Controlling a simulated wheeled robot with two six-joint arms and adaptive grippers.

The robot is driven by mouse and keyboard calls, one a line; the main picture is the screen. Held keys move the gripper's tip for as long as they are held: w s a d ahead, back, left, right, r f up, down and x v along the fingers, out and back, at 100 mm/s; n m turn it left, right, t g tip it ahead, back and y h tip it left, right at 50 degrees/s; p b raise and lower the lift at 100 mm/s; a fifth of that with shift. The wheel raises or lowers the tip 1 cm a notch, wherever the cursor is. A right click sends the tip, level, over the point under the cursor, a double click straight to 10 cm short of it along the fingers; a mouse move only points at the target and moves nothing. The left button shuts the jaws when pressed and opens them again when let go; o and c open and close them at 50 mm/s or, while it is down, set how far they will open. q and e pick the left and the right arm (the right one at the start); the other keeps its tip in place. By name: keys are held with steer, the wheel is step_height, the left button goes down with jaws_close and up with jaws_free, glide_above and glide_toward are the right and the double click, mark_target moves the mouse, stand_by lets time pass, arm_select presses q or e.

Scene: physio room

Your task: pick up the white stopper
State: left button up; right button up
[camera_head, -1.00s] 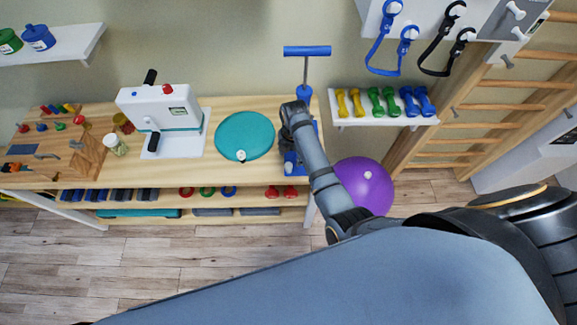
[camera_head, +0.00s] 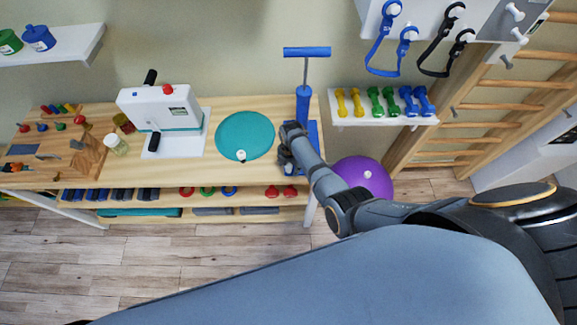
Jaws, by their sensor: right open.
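A small white stopper (camera_head: 241,155) shows at the front edge of the round teal disc (camera_head: 245,128) on the wooden table. It is tiny here, and I cannot tell whether it is loose or set into the disc. My right gripper (camera_head: 286,164) is to the right of the disc, by the table's right end, pointing down. It is open and apart from the stopper, with nothing visible in it. My left gripper is not in view.
A blue pump (camera_head: 303,95) stands close behind my right gripper. A white machine (camera_head: 160,110) stands left of the disc. A purple ball (camera_head: 367,176) with a white spot is right of the table (camera_head: 222,172). Dumbbells (camera_head: 375,100) lie on a wall shelf.

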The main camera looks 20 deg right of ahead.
steer(key=c, duration=1.1)
steer(key=shift+o, duration=0.2)
steer(key=shift+r, duration=0.1)
